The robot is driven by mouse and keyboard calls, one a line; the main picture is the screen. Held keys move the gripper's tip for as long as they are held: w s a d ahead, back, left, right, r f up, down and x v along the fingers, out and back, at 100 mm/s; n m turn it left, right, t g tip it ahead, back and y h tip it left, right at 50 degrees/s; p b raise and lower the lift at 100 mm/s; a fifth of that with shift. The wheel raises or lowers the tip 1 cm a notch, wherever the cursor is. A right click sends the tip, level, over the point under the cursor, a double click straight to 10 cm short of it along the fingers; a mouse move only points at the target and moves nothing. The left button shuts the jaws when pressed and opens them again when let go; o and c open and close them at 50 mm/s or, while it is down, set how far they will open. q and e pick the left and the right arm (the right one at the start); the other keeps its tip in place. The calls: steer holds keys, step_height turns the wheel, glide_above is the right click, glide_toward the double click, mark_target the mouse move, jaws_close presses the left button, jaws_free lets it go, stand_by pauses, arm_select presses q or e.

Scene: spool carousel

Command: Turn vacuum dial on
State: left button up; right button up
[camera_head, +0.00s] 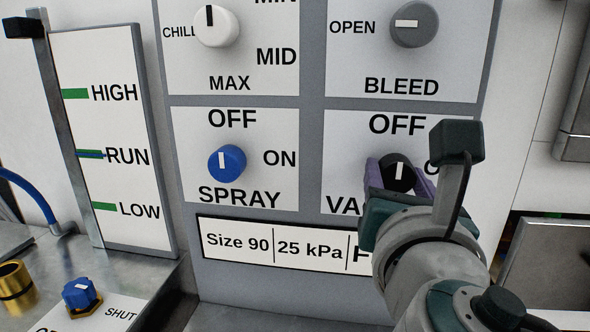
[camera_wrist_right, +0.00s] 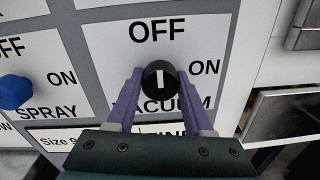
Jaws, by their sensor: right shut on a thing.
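The vacuum dial (camera_head: 399,172) is a black round knob with a white mark on the lower right panel. Its mark stands upright, toward OFF; ON is to its right, partly hidden by my arm in the head view. The dial also shows in the right wrist view (camera_wrist_right: 160,80), above the word VACUUM. My right gripper (camera_head: 388,174) has its purple fingers on both sides of the dial, shut on it. In the right wrist view the fingers (camera_wrist_right: 160,74) flank the knob left and right. My left gripper is not in view.
A blue spray dial (camera_head: 227,163) sits left of the vacuum dial. Above are a white dial (camera_head: 217,26) and a grey bleed dial (camera_head: 414,24). A HIGH/RUN/LOW gauge board (camera_head: 112,130) stands at left. A blue knob (camera_head: 79,292) is at lower left.

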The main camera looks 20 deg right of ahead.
jaws_close()
steer(key=shift+m, duration=0.3)
steer(key=m, duration=0.3)
steer(key=shift+m, duration=0.3)
steer(key=m+b, duration=0.1)
steer(key=m, duration=0.3)
steer(key=shift+m, duration=0.3)
steer(key=m+b, duration=0.2)
steer(key=m, duration=0.3)
steer(key=shift+m+b, duration=0.7)
steer(key=shift+m, duration=1.2)
steer(key=shift+r, duration=0.1)
steer(key=o, duration=0.7)
jaws_free()
steer(key=shift+y, duration=0.4)
steer(key=shift+c, duration=0.2)
